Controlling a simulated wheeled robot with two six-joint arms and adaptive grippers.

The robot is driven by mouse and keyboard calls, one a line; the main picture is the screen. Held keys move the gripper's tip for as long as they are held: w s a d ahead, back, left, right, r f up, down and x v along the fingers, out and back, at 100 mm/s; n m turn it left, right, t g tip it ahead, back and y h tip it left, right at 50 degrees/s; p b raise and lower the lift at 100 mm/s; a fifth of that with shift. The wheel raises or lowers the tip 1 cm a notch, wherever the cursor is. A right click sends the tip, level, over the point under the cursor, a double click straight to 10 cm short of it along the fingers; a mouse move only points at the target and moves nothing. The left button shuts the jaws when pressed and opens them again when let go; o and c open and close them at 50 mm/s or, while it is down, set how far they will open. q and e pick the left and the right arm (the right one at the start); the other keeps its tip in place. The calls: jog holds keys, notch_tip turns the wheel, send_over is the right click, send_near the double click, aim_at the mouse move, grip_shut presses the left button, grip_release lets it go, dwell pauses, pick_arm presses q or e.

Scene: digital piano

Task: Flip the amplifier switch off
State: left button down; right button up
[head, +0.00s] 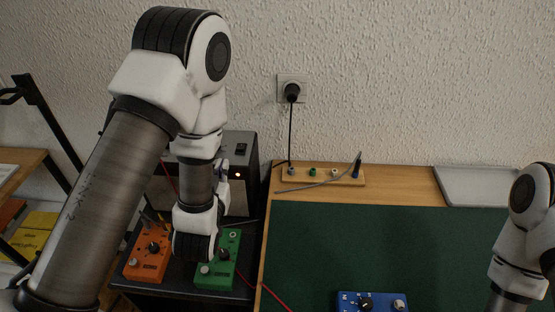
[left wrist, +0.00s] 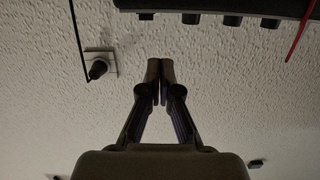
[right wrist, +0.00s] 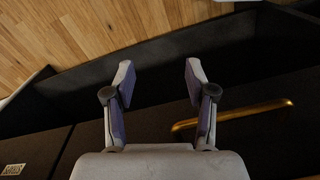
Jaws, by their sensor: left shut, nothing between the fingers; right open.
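The amplifier (head: 240,200) is a dark box with a grey front, partly hidden behind my left arm in the head view. A dark switch (head: 241,149) is at its upper right, and an orange light (head: 238,174) glows below it. My left gripper (head: 223,168) is close to the front, left of the light; my arm hides part of it. In the left wrist view, the left gripper (left wrist: 161,82) is shut and empty against the wall, with the amplifier's edge and knobs (left wrist: 190,17) above. My right gripper (right wrist: 160,78) is open and empty in the right wrist view.
An orange pedal (head: 150,262) and a green pedal (head: 230,243) lie before the amplifier. A wall socket (head: 291,90) holds a black plug. A green-topped desk (head: 400,250) carries a blue pedal (head: 362,301). A brass handle (right wrist: 230,115) is near my right gripper.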

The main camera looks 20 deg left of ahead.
pick_arm(q)
jog(key=w+d+b, duration=0.1)
jog(key=w, duration=0.1)
jog(key=r+t, duration=0.1)
jog(key=r, duration=0.1)
send_over(236, 157)
jog(key=shift+w+a+f+p, duration=0.1)
jog(key=shift+w+f+p, duration=0.15)
jog(key=shift+w+p, duration=0.15)
notch_tip(236, 157, down, 3)
jog(key=shift+s+f+b, duration=0.1)
jog(key=shift+s+b, duration=0.05)
jog(key=shift+b, duration=1.05)
jog(key=shift+s+f+b, duration=0.15)
jog(key=shift+f+b, duration=0.15)
jog(key=shift+f, duration=0.1)
jog(key=shift+s, duration=0.1)
pick_arm(e)
jog(key=f, duration=0.4)
jog(key=shift+w+d+f, duration=0.1)
jog(key=shift+d+f, duration=0.05)
jog(key=shift+d, duration=0.05)
pick_arm(q)
jog(key=shift+r, duration=0.1)
